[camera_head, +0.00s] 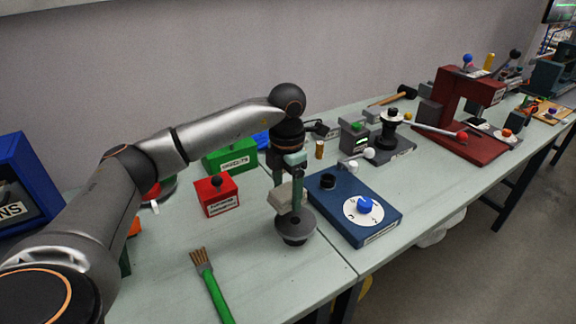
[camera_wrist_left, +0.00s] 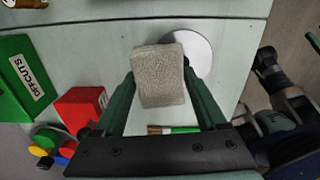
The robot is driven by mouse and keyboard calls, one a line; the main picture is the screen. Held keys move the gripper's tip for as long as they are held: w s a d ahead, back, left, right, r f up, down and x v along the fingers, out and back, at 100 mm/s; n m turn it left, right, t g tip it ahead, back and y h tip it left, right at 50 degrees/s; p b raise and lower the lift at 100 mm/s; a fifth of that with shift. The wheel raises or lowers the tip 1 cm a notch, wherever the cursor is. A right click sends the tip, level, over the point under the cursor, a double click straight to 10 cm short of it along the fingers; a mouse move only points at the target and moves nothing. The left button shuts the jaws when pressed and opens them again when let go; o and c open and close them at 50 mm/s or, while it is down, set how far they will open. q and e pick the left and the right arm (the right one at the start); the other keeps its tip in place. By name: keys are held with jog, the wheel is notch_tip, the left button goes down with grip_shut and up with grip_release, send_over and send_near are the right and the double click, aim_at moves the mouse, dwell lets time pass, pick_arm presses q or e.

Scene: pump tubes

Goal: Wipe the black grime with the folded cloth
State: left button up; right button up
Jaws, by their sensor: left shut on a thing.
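My left gripper (camera_head: 290,202) points down over the table, shut on a folded grey-beige cloth (camera_head: 281,196). In the left wrist view the cloth (camera_wrist_left: 160,76) sits between the two dark green fingers (camera_wrist_left: 162,98). Just below it is a round grey disc on a dark base (camera_head: 296,230). A pale disc (camera_wrist_left: 196,50) shows partly behind the cloth in the left wrist view. I cannot tell whether the cloth touches it. I cannot make out any black grime; the cloth and fingers hide part of the disc. My right gripper is not in view.
A blue box with a dial (camera_head: 366,206) stands close right of the gripper. A red box (camera_head: 217,197) and a green offcuts box (camera_head: 229,157) stand to the left. A green-handled brush (camera_head: 212,288) lies in front. A red press (camera_head: 455,125) stands farther right.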

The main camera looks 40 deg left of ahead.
pick_arm(q)
jog(key=shift+r, duration=0.65)
jog(key=shift+r+p, duration=0.35)
jog(key=shift+p, duration=0.2)
notch_tip(320, 180, up, 2)
jog(key=shift+r+p, duration=0.15)
jog(key=shift+p, duration=0.7)
jog(key=shift+r+p, duration=0.3)
jog(key=shift+r, duration=0.1)
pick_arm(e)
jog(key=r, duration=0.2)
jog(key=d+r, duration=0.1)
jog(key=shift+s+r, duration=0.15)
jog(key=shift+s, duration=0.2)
